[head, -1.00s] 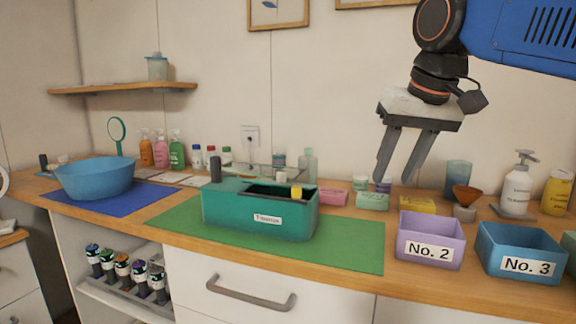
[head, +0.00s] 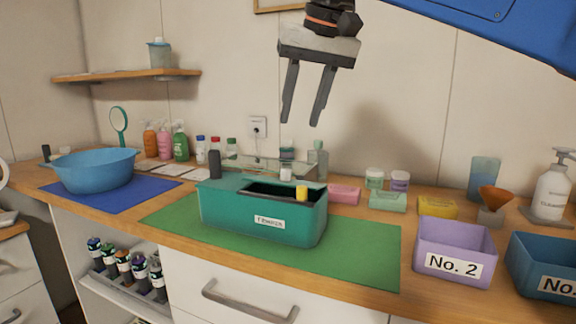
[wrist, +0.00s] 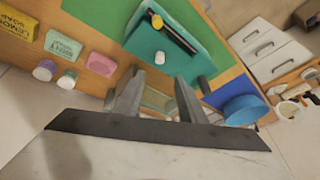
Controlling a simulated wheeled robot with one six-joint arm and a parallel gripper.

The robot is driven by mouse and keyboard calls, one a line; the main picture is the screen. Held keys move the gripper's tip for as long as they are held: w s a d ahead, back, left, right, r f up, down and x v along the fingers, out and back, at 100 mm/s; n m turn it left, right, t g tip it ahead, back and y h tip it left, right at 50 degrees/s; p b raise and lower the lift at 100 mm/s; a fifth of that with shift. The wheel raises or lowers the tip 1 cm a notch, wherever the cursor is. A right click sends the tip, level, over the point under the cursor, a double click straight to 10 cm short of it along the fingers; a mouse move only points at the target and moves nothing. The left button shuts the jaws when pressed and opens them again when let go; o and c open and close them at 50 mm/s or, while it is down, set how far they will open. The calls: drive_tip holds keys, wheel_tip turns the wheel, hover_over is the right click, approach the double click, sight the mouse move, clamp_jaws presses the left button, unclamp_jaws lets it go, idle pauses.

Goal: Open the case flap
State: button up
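A teal case (head: 265,222) with a white label stands upright on a green mat (head: 365,250). Its top shows a long dark opening with a yellow-capped item (head: 302,193) at the right end. A flat teal part covers the top's left; I cannot tell whether it is the flap. In the wrist view the case (wrist: 188,42) lies beyond my fingers. My gripper (head: 301,122) is open and empty, fingers pointing down, well above the case and apart from it. It also shows in the wrist view (wrist: 158,76).
A clear panel (head: 250,168), a dark bottle (head: 215,164) and a white-capped item (head: 286,174) stand around the case's back. A lilac No. 2 bin (head: 454,240) and a blue bin (head: 545,260) are right. A blue bowl (head: 95,170) is left. Air above the case is free.

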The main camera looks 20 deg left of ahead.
sight(288, 170)
drive_tip(key=x, duration=1.3)
drive_tip(key=shift+w+f, duration=0.1)
drive_tip(key=shift+f, duration=0.25)
drive_tip(key=shift+c, duration=0.6)
clamp_jaws()
